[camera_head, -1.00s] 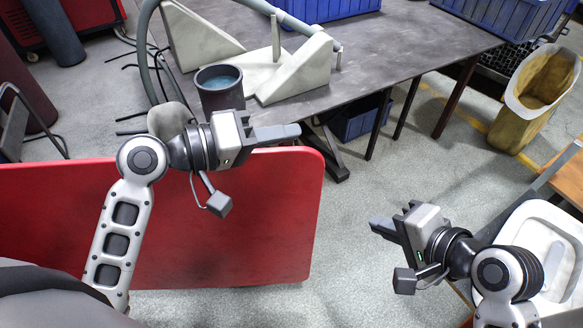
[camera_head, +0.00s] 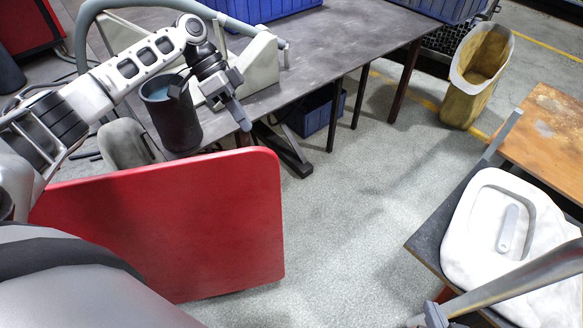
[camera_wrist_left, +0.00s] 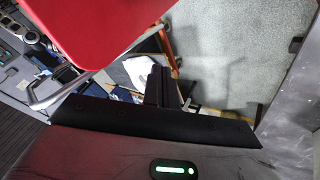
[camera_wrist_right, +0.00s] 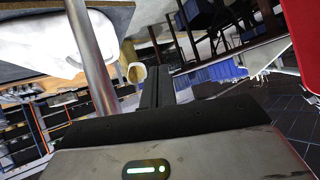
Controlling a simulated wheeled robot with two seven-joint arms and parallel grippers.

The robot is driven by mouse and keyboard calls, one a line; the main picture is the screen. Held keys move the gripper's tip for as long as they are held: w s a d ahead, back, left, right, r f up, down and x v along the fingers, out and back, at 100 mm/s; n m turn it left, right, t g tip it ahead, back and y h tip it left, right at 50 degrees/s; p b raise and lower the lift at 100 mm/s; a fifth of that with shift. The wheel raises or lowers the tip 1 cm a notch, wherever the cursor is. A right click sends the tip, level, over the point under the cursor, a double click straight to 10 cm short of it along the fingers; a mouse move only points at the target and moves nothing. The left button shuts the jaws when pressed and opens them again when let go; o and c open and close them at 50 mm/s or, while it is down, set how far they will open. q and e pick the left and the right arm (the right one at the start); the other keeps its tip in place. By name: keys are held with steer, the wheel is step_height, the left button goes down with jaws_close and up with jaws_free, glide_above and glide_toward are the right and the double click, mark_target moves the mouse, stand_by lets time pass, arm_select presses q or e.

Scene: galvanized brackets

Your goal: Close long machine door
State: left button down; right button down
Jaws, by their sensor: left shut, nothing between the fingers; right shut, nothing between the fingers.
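The machine door is a large red panel with rounded corners (camera_head: 165,225), standing across the left and middle of the head view. It also fills the top left of the left wrist view (camera_wrist_left: 90,25). A red edge shows at the top right of the right wrist view (camera_wrist_right: 305,35). My left gripper (camera_head: 241,116) is shut and empty, just above and beyond the door's top edge near its right corner. I cannot tell whether it touches the door. My right gripper (camera_wrist_right: 157,88) is shut and empty in its wrist view and is not clearly visible in the head view.
A grey workbench (camera_head: 330,50) with a dark cup (camera_head: 172,125) and a pale fixture (camera_head: 255,62) stands behind the door. A white moulded part (camera_head: 500,235) lies on a table at right. A metal pole (camera_head: 520,280) crosses the lower right. Floor between is clear.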

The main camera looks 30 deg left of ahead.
mark_target(268, 170)
arm_select(q)
steer(key=shift+s+d+f+p, duration=0.4)
steer(key=shift+s+d+f, duration=0.3)
steer(key=shift+d+f, duration=0.65)
steer(key=shift+s+d+f+p, duration=0.45)
steer(key=shift+s+d+f, duration=0.2)
steer(key=shift+d+f, duration=0.7)
steer(key=shift+s+d+f+p, duration=0.4)
steer(key=shift+s+d+f, duration=0.3)
steer(key=shift+d+f, duration=0.6)
arm_select(e)
steer(key=shift+s+d+r+n, duration=0.3)
steer(key=shift+r, duration=0.1)
